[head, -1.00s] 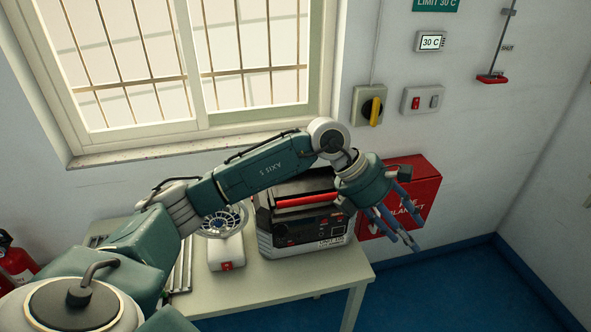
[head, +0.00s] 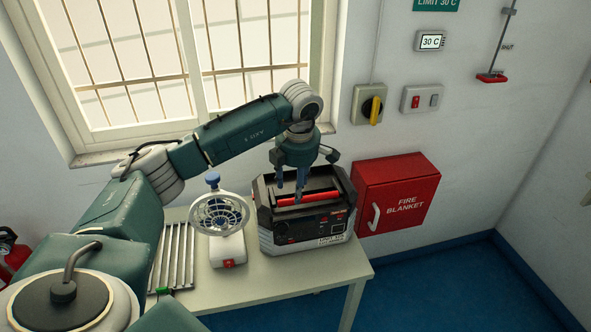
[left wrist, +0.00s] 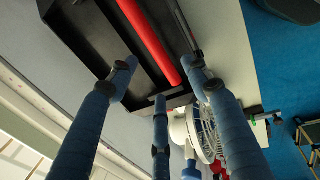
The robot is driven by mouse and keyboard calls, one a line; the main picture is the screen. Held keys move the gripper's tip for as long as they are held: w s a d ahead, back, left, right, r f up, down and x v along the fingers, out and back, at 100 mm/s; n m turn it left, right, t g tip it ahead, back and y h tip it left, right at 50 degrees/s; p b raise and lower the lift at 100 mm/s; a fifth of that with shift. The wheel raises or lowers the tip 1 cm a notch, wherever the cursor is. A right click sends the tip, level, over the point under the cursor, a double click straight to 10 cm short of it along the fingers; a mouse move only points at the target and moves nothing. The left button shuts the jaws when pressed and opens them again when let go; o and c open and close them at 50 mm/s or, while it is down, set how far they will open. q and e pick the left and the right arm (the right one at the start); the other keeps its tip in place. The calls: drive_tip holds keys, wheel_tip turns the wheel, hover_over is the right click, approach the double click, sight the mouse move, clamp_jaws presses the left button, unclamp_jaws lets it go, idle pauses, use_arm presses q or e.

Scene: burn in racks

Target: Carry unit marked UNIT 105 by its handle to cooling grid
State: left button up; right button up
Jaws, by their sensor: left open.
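The unit (head: 308,228) is a black and grey box with a red handle (head: 322,196) across its top. It stands on the right part of the table, and a partly legible UNIT label is on its front. My left gripper (head: 300,192) is open and points down just over the red handle. In the left wrist view the blue fingers (left wrist: 155,100) are spread apart, with the red handle (left wrist: 150,42) beyond them. The cooling grid (head: 173,258), a rack of metal bars, lies on the table to the left. My right gripper is not in view.
A small fan (head: 222,222) with a white base and red switch stands between the grid and the unit. A red fire blanket box (head: 398,192) hangs on the wall right of the unit. The window (head: 190,70) is behind the table (head: 270,282).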

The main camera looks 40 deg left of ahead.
sight(294, 194)
use_arm(q)
drive_tip(key=shift+w+a+f+p, duration=0.1)
drive_tip(key=shift+f+p, duration=0.1)
drive_tip(key=shift+f, duration=0.55)
drive_tip(key=shift+w+a+f+p, duration=0.1)
drive_tip(key=shift+w+f+p, duration=0.05)
drive_tip(key=shift+f, duration=0.65)
drive_tip(key=shift+w+a+f+p, duration=0.1)
drive_tip(key=shift+f+p, duration=0.1)
drive_tip(key=shift+f, duration=0.55)
drive_tip(key=c, duration=1.1)
drive_tip(key=o, duration=0.4)
drive_tip(key=c, duration=0.4)
drive_tip(key=shift+r, duration=0.1)
